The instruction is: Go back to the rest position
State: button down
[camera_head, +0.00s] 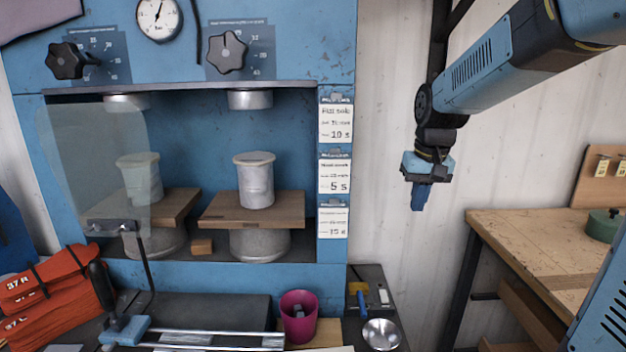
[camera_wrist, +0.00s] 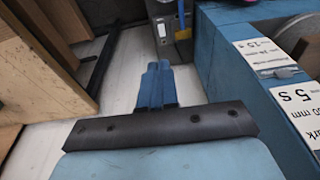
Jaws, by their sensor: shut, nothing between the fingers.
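My gripper (camera_head: 418,196) hangs from the blue arm in the head view, to the right of the blue press (camera_head: 337,70) and in front of the pale wall. Its fingers point down and are together, with nothing between them. In the wrist view the shut blue fingers (camera_wrist: 157,84) show above a dark bar, with the floor beyond them. The gripper touches nothing that I can see.
The press holds two pale cylinders (camera_head: 256,180) on wooden boards. A wooden workbench (camera_head: 525,235) stands at right. A magenta cup (camera_head: 298,316), a metal bowl (camera_head: 381,334) and red-orange bundles (camera_head: 50,295) are at the front. Air around the gripper is clear.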

jog(key=s+r+t, duration=0.2)
jog(key=s+t, duration=0.1)
jog(key=s, duration=1.7)
jog(key=shift+s+d, duration=0.15)
jog(key=shift+s, duration=0.05)
